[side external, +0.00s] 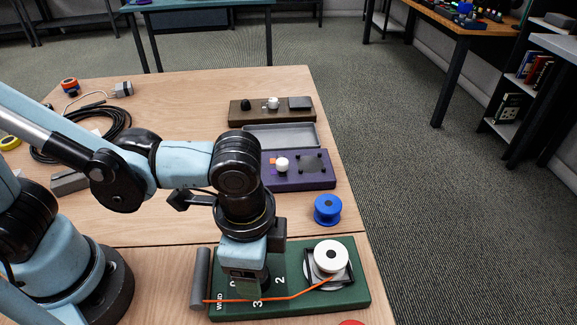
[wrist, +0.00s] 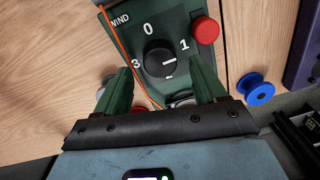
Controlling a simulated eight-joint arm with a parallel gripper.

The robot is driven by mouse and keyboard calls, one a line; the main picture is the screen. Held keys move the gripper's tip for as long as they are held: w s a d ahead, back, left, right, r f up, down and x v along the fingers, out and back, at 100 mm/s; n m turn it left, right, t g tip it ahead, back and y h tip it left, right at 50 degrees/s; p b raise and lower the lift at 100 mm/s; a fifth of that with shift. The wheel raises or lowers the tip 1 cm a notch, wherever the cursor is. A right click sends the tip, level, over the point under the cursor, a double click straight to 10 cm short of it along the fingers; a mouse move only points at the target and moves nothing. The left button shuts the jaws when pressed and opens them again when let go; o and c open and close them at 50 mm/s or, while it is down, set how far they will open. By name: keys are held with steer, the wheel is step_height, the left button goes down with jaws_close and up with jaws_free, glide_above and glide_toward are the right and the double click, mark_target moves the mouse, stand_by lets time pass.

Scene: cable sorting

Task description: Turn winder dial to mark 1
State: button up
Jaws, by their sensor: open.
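The winder is a dark green board (side external: 345,297) at the near edge of the table, marked WIND, 0, 1, 2 and 3. Its round black dial (wrist: 157,66) shows in the wrist view, with a white pointer line aimed right, roughly toward the 1 (wrist: 184,44) but a little below it. My gripper (wrist: 162,72) is open, its two green fingers apart on either side of the dial. Contact with the dial cannot be told. In the side view my gripper (side external: 254,287) is low over the board and hides most of the dial.
A white spool (side external: 330,256) sits on the board's right, with an orange cable (side external: 285,298) running left. A red knob (wrist: 205,30) is near the 1. A blue spool (side external: 327,210), purple board (side external: 310,182), grey tray (side external: 282,137) and brown board (side external: 250,116) stand behind.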

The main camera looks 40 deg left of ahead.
step_height(320, 180, up, 10)
steer(key=shift+s+d+f, duration=0.15)
steer(key=shift+s+f, duration=0.05)
stand_by(0.3)
steer(key=w+a+f+n+t, duration=0.1)
steer(key=w+a+n+t, duration=0.2)
steer(key=a, duration=0.7)
steer(key=w+a+f+n+t, duration=0.1)
steer(key=w+a+n+t, duration=0.2)
steer(key=w+a+n, duration=0.3)
steer(key=a+n, duration=0.2)
steer(key=a, duration=0.3)
steer(key=shift+t, duration=0.4)
